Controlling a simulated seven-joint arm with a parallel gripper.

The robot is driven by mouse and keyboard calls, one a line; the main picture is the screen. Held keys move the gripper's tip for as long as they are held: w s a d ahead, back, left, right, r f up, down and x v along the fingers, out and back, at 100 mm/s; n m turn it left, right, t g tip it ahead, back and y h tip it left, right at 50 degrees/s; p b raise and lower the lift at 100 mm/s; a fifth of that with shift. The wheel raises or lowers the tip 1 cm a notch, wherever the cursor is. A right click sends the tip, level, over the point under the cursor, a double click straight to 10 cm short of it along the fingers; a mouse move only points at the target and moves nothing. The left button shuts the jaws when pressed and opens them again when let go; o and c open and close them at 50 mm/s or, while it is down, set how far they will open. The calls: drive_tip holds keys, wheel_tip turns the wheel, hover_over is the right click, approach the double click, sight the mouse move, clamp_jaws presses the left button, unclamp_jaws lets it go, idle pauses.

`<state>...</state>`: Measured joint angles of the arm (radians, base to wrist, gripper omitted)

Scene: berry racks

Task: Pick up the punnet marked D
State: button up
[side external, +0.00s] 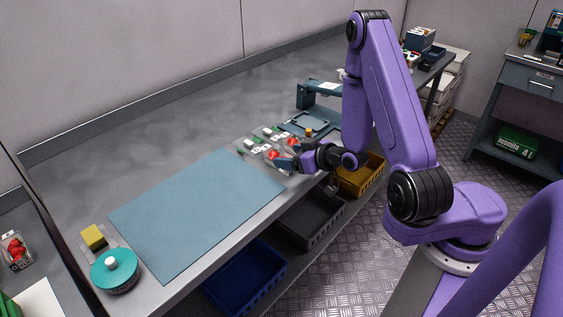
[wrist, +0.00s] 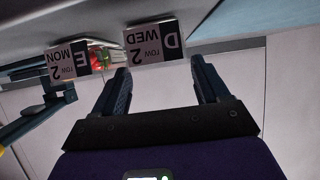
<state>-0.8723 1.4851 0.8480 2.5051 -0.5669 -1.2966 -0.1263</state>
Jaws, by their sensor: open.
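The punnet marked D shows in the wrist view by its white and dark label card (wrist: 153,44), which also reads WED and row 2. The picture is upside down, and little of the punnet behind the card can be seen. My gripper (wrist: 160,66) is open and empty, with the D card just beyond and between its two fingertips. In the side view my gripper (side external: 284,158) is low over the bench, right at a cluster of small clear punnets (side external: 264,147). Letters are too small to read there, and the gripper partly hides the nearest punnet.
A punnet marked E (wrist: 68,62), with red and green contents, stands close beside D. A blue-grey mat (side external: 195,215) lies clear to the left. A dark stand (side external: 318,92) is behind the punnets. A teal round container (side external: 115,270) sits at the front left.

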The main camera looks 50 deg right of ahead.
sight(275, 154)
drive_tip(key=shift+x, duration=2.1)
drive_tip(key=c, duration=0.8)
drive_tip(key=shift+r, duration=0.1)
